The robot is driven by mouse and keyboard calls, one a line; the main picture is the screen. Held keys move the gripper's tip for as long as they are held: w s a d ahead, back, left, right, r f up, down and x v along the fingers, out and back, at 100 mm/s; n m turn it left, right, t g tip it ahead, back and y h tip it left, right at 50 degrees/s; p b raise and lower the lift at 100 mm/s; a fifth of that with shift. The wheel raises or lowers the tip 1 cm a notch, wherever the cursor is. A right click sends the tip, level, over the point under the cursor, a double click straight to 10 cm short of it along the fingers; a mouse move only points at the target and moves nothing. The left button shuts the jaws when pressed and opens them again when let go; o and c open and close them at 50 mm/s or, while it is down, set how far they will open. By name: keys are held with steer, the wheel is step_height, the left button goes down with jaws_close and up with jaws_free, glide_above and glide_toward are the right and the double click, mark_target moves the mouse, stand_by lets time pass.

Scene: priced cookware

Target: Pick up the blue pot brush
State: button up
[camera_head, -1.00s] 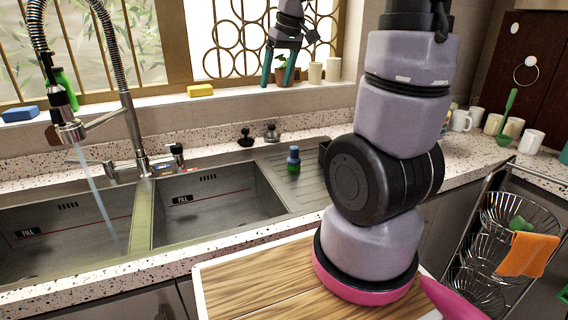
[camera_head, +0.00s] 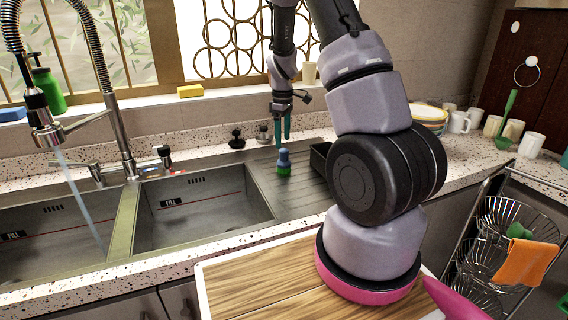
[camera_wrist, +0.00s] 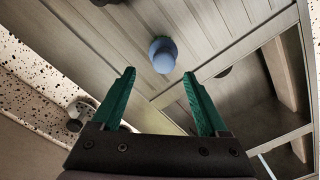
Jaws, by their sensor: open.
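The blue pot brush (camera_head: 284,164), with a blue top and a green lower part, stands upright on the ribbed steel drainboard right of the sink. In the wrist view its blue top (camera_wrist: 163,52) lies just beyond the fingertips, roughly centred between the two fingers. My gripper (camera_head: 281,138) has green fingers pointing down, just above the brush in the head view. In the wrist view my gripper (camera_wrist: 159,72) is open with nothing between its fingers. The brush's green part is mostly hidden there.
A double sink (camera_head: 205,205) with a running tap (camera_head: 122,140) lies to the left. A dark box (camera_head: 320,158) is close right of the brush. A small dark object (camera_head: 237,138) and a metal one (camera_head: 263,134) stand behind. Mugs (camera_head: 531,145) stand at far right.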

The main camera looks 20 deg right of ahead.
mark_target(284, 149)
steer(key=f, duration=0.5)
steer(key=shift+s+f, duration=0.2)
steer(key=shift+s, duration=0.2)
jaws_close()
